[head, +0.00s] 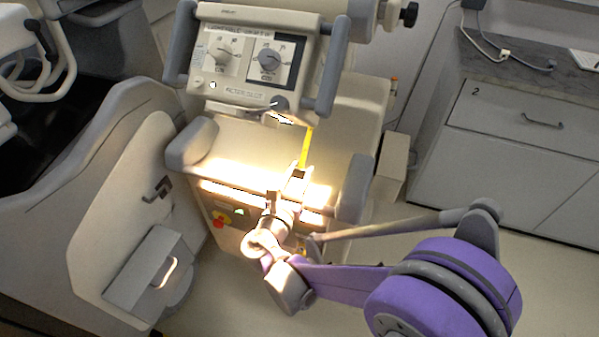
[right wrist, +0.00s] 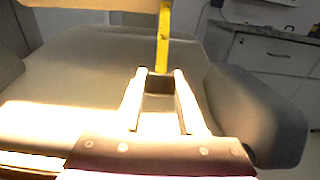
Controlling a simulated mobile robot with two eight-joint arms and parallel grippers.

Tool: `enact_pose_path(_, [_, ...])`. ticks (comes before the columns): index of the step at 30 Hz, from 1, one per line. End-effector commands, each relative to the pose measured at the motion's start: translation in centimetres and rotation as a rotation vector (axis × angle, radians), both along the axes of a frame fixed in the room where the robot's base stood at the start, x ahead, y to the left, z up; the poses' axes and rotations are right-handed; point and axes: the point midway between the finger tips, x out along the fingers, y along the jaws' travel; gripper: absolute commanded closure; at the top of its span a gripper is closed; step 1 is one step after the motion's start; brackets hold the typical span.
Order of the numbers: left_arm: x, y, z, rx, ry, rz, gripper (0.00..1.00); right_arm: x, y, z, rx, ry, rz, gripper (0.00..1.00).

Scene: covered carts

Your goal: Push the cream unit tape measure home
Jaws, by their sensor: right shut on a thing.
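The yellow tape (head: 306,146) of the tape measure hangs straight down from the underside of the cream unit (head: 228,60). It is pulled out a good way. In the right wrist view the tape (right wrist: 163,40) runs down to a dark end piece between my fingertips. My right gripper (head: 285,190) is shut on that end piece, and it also shows in the right wrist view (right wrist: 158,80). The tape's upper start is partly hidden below the unit. My left gripper is not in view.
A cream body with padded side bolsters (head: 355,188) stands behind my right gripper. Red and green buttons sit low on its front. A drawer cabinet (head: 510,125) stands at the right, and a large cream machine (head: 110,170) at the left. Open floor lies between.

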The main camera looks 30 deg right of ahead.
Motion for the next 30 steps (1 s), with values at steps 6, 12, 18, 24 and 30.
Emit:
enact_pose_path(6, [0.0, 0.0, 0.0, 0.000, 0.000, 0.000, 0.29, 0.0, 0.0, 0.0, 0.000, 0.000, 0.000, 1.00])
enact_pose_path(12, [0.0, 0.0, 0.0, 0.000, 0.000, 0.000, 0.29, 0.0, 0.0, 0.0, 0.000, 0.000, 0.000, 1.00])
enact_pose_path(18, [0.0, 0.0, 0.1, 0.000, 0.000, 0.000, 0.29, 0.0, 0.0, 0.1, 0.000, 0.000, 0.000, 1.00])
enact_pose_path(24, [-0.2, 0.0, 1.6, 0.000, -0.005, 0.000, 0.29, 1.0, -1.3, 2.0, -0.002, -0.001, -0.003, 1.00])
enact_pose_path(30, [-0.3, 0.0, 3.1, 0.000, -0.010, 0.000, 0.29, 2.3, -2.7, 3.9, -0.002, -0.001, -0.001, 1.00])
